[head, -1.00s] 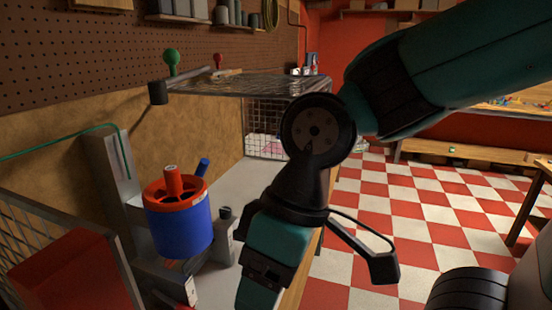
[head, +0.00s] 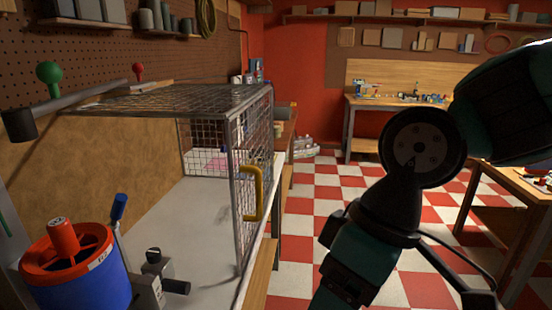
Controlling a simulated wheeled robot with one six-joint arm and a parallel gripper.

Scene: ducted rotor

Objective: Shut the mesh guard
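The mesh guard is a wire cage on the bench, with a mesh roof (head: 165,98) and a mesh back panel (head: 205,145). A framed mesh panel (head: 247,140) with a yellow handle (head: 253,192) stands upright along the bench's front edge. The side of the cage nearest me looks uncovered. I cannot tell where the panel's hinge is. My arm passes to the right of the handle, apart from it in the picture, and runs out of the bottom edge. My gripper is outside the head view.
A blue drum with a red top (head: 75,270) stands at the lower left, beside a blue-tipped lever (head: 118,207). A bar with a green knob (head: 48,72) crosses near the cage roof. Checkered floor (head: 310,205) lies clear right of the bench. A wooden table (head: 510,190) stands at right.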

